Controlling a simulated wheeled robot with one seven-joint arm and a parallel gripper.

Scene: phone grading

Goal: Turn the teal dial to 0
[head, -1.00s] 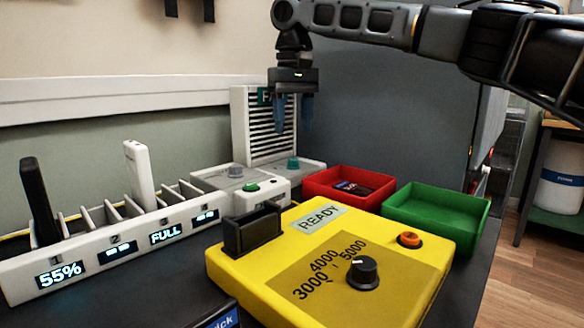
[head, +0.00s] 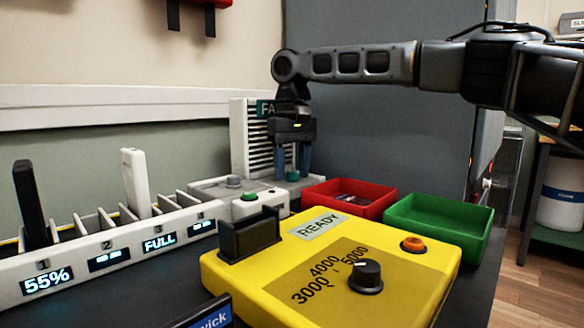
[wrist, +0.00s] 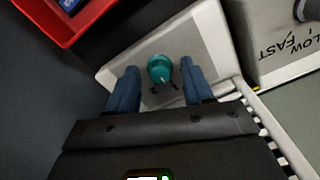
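The teal dial (wrist: 160,70) sits on a pale grey panel (wrist: 194,38) in the wrist view, with small dark marks beside it. In the head view the dial (head: 292,175) shows small, low between the fingers. My gripper (wrist: 160,76) is open, with one blue finger on each side of the dial and a gap to each. In the head view my gripper (head: 292,176) points down over the panel in front of the white slatted unit (head: 243,150). I cannot tell whether the fingertips reach down level with the dial.
A red tray (head: 372,205) holding a dark item stands close to the right of the dial, with a green tray (head: 440,228) beyond. The yellow box (head: 250,290) is in front.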

